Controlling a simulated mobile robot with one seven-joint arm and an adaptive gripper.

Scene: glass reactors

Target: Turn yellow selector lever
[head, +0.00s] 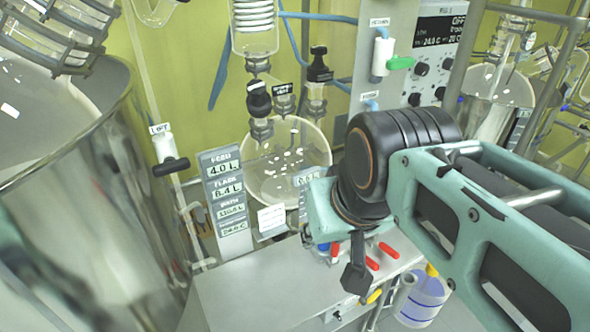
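A small yellow lever (373,297) shows low in the head view, at the front edge of the grey bench top. It is partly hidden, and I cannot read its exact setting. My gripper (355,280) is a dark shape hanging below the teal wrist, just left of and slightly above the yellow lever in the picture. I cannot tell whether it touches the lever. Its fingers are seen from behind and too small to tell open from shut.
Several red levers (388,250) lie close around my wrist. A green handle (400,63) is on the panel above. A bottle with blue liquid (424,298) stands right of the lever. A large steel vessel (95,210) fills the left. A glass flask (285,165) stands behind.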

